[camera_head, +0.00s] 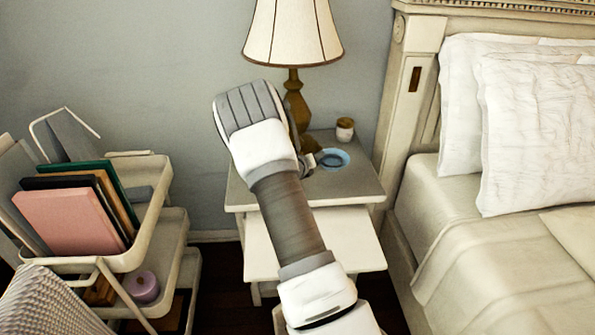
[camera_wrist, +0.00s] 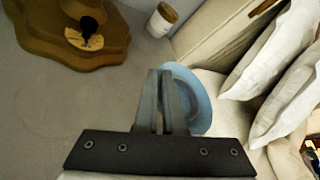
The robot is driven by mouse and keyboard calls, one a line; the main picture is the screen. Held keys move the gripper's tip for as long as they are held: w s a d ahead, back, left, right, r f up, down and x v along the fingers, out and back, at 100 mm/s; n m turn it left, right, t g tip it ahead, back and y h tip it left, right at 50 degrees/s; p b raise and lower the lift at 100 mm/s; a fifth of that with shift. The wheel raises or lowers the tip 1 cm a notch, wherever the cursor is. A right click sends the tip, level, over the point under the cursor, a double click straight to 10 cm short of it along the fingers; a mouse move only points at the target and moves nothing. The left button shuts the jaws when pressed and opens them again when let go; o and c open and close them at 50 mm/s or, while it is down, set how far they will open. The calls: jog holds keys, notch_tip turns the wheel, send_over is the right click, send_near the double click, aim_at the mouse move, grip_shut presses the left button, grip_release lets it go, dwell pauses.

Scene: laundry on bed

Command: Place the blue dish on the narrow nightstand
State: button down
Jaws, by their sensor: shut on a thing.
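The blue dish (camera_head: 334,159) is a small round dish over the right part of the grey nightstand top (camera_head: 352,184). It also shows in the wrist view (camera_wrist: 201,92), tilted, just right of the fingers. My gripper (camera_wrist: 163,98) has its two fingers close together on the dish's left edge. In the head view my gripper (camera_head: 309,161) is partly hidden by my arm, at the dish's left side. I cannot tell whether the dish touches the nightstand top.
A lamp (camera_head: 294,100) with a brown base stands at the nightstand's back. A small lidded jar (camera_head: 344,130) stands at the back right. The bed (camera_head: 440,215) is close on the right. A cart (camera_head: 152,215) with books is on the left. The nightstand's left part looks bare.

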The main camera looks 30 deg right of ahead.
jog(key=w+a+f, duration=0.2)
jog(key=w, duration=0.1)
jog(key=w+a+f, duration=0.1)
jog(key=shift+w+a+f+b, duration=0.35)
jog(key=shift+w+f+b, duration=0.05)
jog(key=shift+f+b, duration=0.55)
jog(key=shift+f, duration=1.35)
